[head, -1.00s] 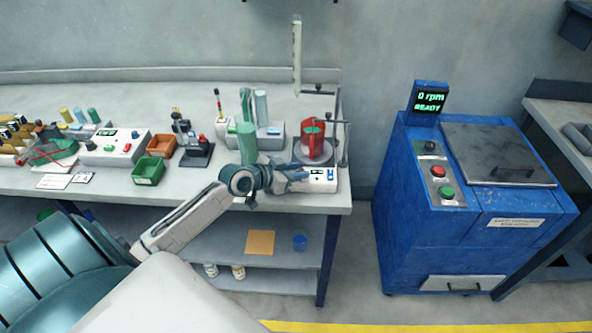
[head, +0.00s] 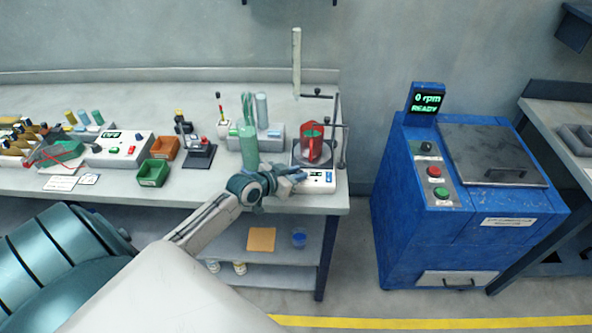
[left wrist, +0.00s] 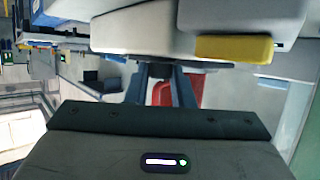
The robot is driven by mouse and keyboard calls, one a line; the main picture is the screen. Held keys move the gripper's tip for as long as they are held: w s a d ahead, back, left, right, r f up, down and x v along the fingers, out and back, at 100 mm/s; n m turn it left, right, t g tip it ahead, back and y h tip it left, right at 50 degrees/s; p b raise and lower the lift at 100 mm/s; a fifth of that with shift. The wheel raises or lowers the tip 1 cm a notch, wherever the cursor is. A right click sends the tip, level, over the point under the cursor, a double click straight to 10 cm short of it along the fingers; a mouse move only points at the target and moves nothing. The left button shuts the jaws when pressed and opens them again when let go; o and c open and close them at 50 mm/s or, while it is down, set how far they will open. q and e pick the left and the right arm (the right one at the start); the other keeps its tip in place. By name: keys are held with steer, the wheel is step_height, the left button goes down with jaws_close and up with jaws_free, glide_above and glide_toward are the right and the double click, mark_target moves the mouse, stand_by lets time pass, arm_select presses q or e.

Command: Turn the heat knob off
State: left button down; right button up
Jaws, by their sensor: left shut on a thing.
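The hot plate (head: 318,184) is a white box with a small lit display on its front, at the front right edge of the bench. A red beaker (head: 315,150) with a greenish top stands on its plate. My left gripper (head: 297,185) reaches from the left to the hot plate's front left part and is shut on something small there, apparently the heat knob. The jaws hide the knob, so its angle cannot be read. In the left wrist view the blue fingers (left wrist: 165,88) point away from me, with red showing between and beside them. My right gripper is not in view.
A green cylinder (head: 248,147) stands just behind my left wrist. A stand with rods (head: 341,135) is right of the beaker. Green (head: 151,173) and orange (head: 163,146) bins sit further left. A blue machine (head: 425,240) stands on the floor, right of the bench.

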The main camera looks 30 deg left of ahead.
arm_select(q)
steer(key=c, duration=1.5)
jaws_free()
steer(key=shift+c, duration=0.2)
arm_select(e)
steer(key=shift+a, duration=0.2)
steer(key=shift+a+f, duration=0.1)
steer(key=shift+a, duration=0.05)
arm_select(q)
steer(key=shift+s+a, duration=0.1)
steer(key=shift+s, duration=0.1)
steer(key=shift+s+a+r, duration=0.1)
steer(key=shift+s+r, duration=0.1)
steer(key=shift+s, duration=0.15)
steer(key=v, duration=0.9)
steer(key=shift+s, duration=0.25)
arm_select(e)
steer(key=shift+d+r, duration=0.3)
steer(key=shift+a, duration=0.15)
